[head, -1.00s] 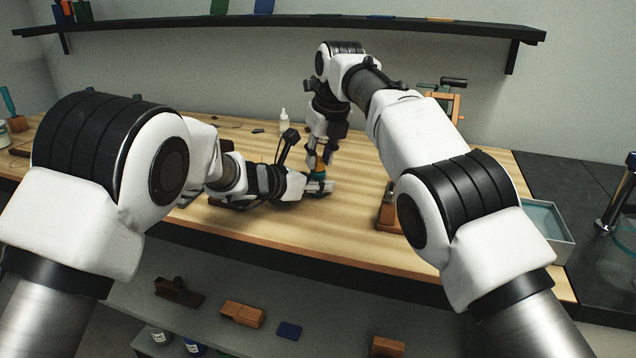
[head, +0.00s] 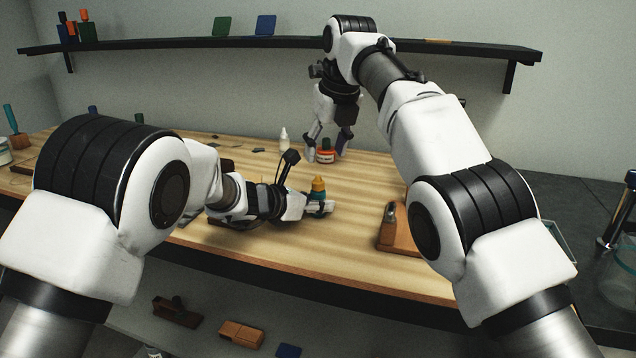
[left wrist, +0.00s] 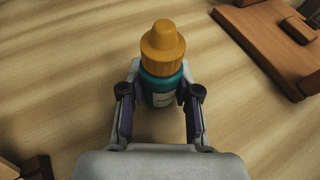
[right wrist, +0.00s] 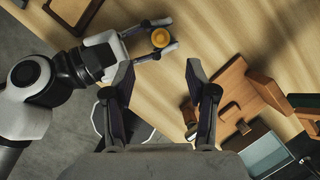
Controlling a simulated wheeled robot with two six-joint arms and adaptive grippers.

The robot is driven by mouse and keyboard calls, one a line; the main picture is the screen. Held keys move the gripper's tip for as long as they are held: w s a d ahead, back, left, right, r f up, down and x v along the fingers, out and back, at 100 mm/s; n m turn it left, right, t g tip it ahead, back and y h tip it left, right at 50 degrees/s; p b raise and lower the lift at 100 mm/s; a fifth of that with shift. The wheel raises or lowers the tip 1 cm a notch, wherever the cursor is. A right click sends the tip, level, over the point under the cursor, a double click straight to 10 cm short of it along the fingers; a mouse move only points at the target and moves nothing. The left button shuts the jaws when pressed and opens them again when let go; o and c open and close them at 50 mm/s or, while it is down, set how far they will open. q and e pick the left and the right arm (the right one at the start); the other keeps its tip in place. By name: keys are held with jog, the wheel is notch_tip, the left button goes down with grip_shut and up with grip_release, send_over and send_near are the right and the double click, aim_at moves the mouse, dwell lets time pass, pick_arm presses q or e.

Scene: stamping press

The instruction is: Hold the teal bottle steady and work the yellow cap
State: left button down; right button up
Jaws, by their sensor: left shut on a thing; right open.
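The teal bottle (left wrist: 162,90) stands upright on the wooden bench with the yellow cap (left wrist: 162,48) on its top. In the head view the yellow cap (head: 318,184) shows above my left gripper (head: 322,207). My left gripper (left wrist: 160,104) is shut on the teal bottle, one finger on each side below the cap. My right gripper (head: 328,150) is open and raised, farther back than the bottle. In the right wrist view my right gripper's fingers (right wrist: 164,85) are spread with nothing between them, and the yellow cap (right wrist: 160,37) lies beyond, seen from above.
An orange-red jar (head: 326,154) stands beyond, near my right gripper's fingers in the head view. A white dropper bottle (head: 284,139) stands to its left. A wooden block tool (head: 396,232) stands to the right. The bench between is largely clear.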

aim_at(320, 177)
jog(key=shift+c, duration=1.1)
jog(key=shift+x, duration=3.9)
grip_shut()
jog(key=shift+c, duration=0.2)
grip_release()
jog(key=shift+n, duration=0.9)
jog(key=o, duration=0.6)
jog(key=shift+d, duration=0.1)
